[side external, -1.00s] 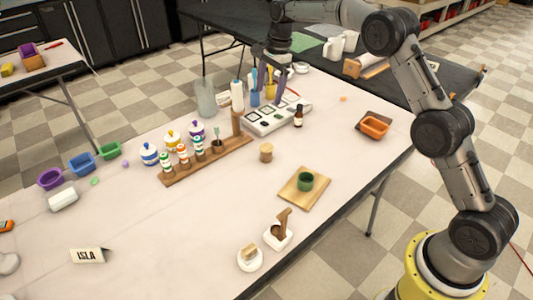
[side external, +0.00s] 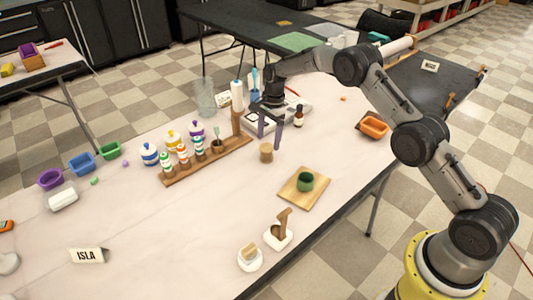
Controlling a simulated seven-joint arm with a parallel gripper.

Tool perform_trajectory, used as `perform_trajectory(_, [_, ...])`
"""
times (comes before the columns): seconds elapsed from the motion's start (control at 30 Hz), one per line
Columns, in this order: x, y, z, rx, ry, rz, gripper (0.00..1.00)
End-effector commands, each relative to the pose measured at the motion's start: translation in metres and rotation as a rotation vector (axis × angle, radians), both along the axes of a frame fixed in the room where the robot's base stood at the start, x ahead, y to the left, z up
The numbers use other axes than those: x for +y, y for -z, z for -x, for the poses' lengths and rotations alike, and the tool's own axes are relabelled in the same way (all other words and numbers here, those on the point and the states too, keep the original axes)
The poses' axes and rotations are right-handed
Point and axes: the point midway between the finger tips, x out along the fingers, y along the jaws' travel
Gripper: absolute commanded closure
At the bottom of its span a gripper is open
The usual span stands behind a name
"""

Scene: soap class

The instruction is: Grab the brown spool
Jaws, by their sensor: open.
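The brown spool (side external: 266,153) stands upright on the white table, right of the wooden rack. It looks like a small tan cylinder. My gripper (side external: 270,145) points down with its two purple fingers apart, just above and behind the spool in the picture. The fingertips are close to the spool's top, one to each side. I cannot tell from this view whether they touch it or how far behind it they are. Nothing shows between the fingers.
A wooden rack (side external: 205,163) with several small bottles stands left of the spool. A dark dropper bottle (side external: 299,116) is to the right, behind. The table in front of the spool is clear.

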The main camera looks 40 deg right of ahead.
Motion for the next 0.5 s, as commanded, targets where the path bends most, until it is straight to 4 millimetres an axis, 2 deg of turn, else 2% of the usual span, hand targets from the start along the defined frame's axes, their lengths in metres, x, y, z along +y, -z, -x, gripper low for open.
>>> perform_trajectory(0.3, [0.007, 0.042, -0.002, 0.003, 0.0, 0.0, 0.15])
perform_trajectory(0.5, [0.008, 0.049, -0.002, 0.0, -0.001, 0.0, 0.15])
